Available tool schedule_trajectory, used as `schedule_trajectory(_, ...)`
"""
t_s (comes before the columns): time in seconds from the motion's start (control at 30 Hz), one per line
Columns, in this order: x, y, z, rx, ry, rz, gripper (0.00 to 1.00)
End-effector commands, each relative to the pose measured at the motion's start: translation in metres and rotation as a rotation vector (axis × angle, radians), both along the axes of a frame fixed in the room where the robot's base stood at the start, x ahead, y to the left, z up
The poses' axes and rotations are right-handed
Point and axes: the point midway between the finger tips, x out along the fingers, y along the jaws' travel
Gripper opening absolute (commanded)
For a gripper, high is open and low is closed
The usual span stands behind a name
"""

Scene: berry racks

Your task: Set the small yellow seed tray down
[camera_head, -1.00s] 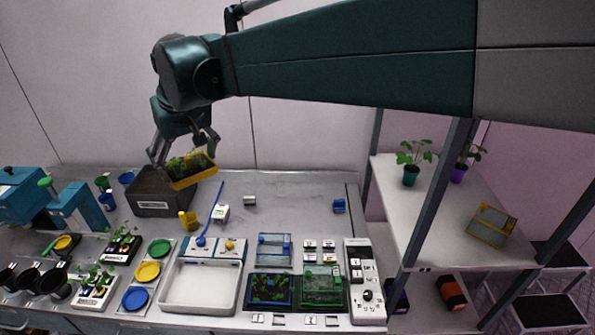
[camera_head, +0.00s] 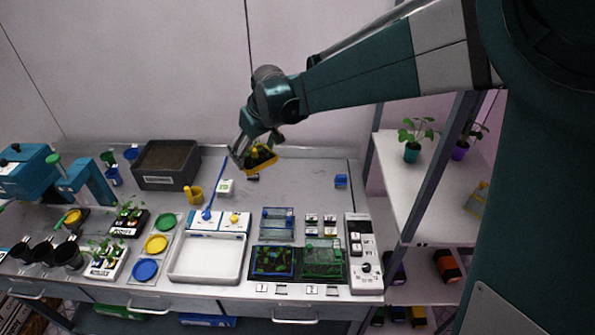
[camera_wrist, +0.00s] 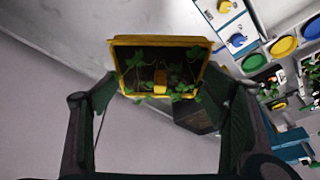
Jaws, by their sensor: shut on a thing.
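The small yellow seed tray (camera_head: 262,160) holds green seedlings in dark soil. In the head view it hangs tilted in the air above the back of the bench (camera_head: 300,185). My gripper (camera_head: 254,150) is shut on it. In the wrist view the tray (camera_wrist: 157,41) sits between the two fingers of my gripper (camera_wrist: 160,105), with its yellow rim and leaves showing. The tray's underside and the exact finger contact are hard to make out.
A dark soil bin (camera_head: 165,183) stands at the back left, with a yellow cup (camera_head: 193,196) beside it. A white basin (camera_head: 207,262) and two seedling trays, one blue (camera_head: 273,261) and one green (camera_head: 323,262), lie in front. The back right of the bench is mostly clear.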

Motion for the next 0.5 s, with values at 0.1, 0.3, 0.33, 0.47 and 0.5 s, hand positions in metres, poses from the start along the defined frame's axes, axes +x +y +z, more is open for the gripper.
schedule_trajectory(0.1, 0.016, -0.028, -0.022, 0.002, -0.001, 0.003, 0.58)
schedule_trajectory(0.3, 0.035, -0.073, -0.06, 0.005, -0.003, 0.016, 0.58)
schedule_trajectory(0.33, 0.038, -0.079, -0.065, 0.006, -0.004, 0.017, 0.58)
schedule_trajectory(0.47, 0.045, -0.103, -0.084, 0.007, -0.007, 0.026, 0.58)
schedule_trajectory(0.5, 0.047, -0.109, -0.089, 0.008, -0.007, 0.027, 0.58)
